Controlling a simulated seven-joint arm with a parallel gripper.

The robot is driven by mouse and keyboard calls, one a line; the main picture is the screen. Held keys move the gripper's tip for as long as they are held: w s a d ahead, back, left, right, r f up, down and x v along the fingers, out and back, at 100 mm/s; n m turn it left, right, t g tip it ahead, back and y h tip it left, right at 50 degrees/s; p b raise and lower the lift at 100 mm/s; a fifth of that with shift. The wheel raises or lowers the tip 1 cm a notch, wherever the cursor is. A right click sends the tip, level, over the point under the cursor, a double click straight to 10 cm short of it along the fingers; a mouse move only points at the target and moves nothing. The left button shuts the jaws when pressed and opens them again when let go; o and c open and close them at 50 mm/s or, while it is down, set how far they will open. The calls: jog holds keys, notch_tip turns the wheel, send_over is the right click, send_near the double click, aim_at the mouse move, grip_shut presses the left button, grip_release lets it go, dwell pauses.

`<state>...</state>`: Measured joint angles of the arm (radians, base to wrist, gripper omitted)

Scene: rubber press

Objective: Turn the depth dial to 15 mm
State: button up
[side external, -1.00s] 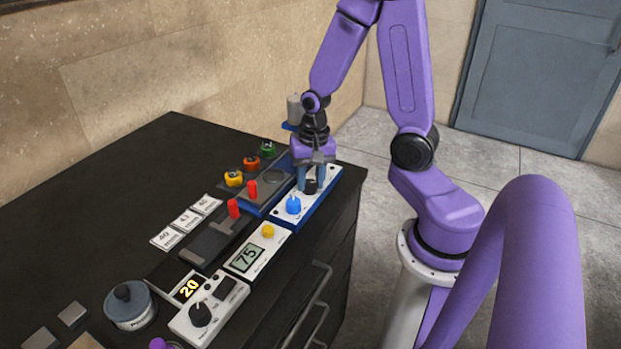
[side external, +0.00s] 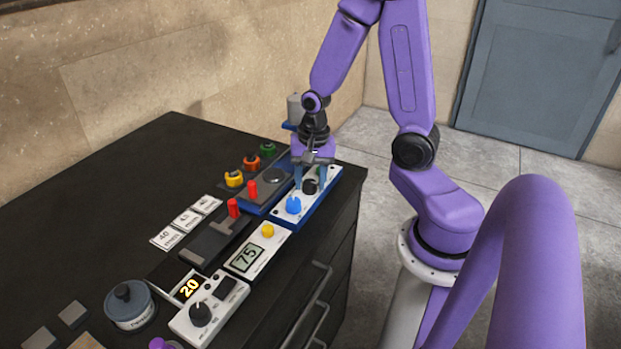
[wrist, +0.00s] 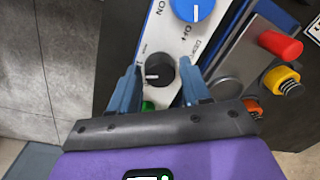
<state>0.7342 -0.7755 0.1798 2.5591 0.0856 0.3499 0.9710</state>
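A black dial (side external: 310,186) stands on a white panel with a blue base at the far right end of the bench. In the wrist view the black dial (wrist: 160,70) has a white pointer mark towards the left. Its scale is too small to read, and I cannot tell if it is the depth dial. My gripper (side external: 310,182) points down over this panel. In the wrist view my gripper (wrist: 160,68) is open, with one finger on each side of the black dial and small gaps showing.
A blue knob (side external: 293,205) by ON and OFF lettering sits next to the black dial. Red handles (side external: 233,208), a yellow knob (side external: 268,230) beside a display reading 75, and another black knob (side external: 200,314) near a display reading 20 stand along the bench.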

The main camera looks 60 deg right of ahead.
jog(key=shift+o, duration=0.5)
jog(key=shift+r, duration=0.15)
notch_tip(320, 180, up, 17)
jog(key=s, duration=0.1)
jog(key=shift+d, duration=0.3)
jog(key=shift+w, duration=0.1)
jog(key=m+y, duration=0.4)
jog(key=m, duration=0.6)
send_near(314, 182)
jog(key=x, duration=0.9)
jog(key=shift+w+a+r, duration=0.2)
jog(key=shift+w+a, duration=0.05)
jog(key=shift+w, duration=0.15)
dwell(0.4)
